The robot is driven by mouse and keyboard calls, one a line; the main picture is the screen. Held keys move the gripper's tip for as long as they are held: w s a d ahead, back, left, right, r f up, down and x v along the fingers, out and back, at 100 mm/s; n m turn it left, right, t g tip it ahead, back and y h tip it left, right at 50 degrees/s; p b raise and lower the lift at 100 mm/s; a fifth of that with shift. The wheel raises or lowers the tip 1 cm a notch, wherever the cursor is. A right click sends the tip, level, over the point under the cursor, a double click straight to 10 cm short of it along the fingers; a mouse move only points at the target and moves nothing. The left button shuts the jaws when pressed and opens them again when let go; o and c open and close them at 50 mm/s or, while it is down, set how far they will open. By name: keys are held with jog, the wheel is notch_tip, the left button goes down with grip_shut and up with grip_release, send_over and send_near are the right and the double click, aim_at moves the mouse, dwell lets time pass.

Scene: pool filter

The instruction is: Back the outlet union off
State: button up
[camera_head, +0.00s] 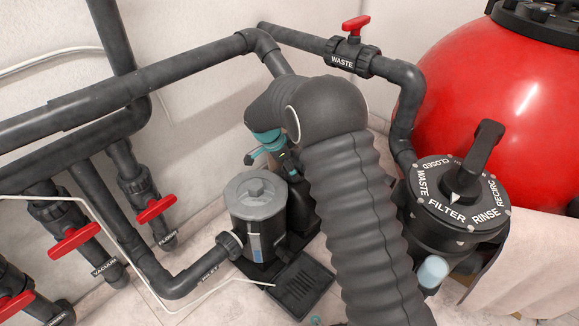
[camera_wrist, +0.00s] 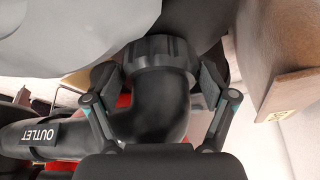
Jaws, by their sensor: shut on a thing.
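The outlet union (camera_wrist: 160,52) is a black ribbed nut at the top of a black elbow pipe (camera_wrist: 155,110) in the wrist view. A pipe marked OUTLET (camera_wrist: 40,137) runs left from the elbow. My gripper (camera_wrist: 159,75) has one finger on each side of the union and is shut on it. In the head view my arm covers the union, and only part of my gripper (camera_head: 272,150) shows, behind the pump's grey-lidded pot (camera_head: 257,190).
A WASTE pipe with a red-handled valve (camera_head: 355,27) runs behind my arm. The multiport valve (camera_head: 458,200) and red filter tank (camera_head: 490,100) stand at right. Pipes with red handles (camera_head: 75,240) fill the left.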

jog(key=o, duration=1)
jog(key=v, duration=1.2)
jog(key=shift+d, duration=0.1)
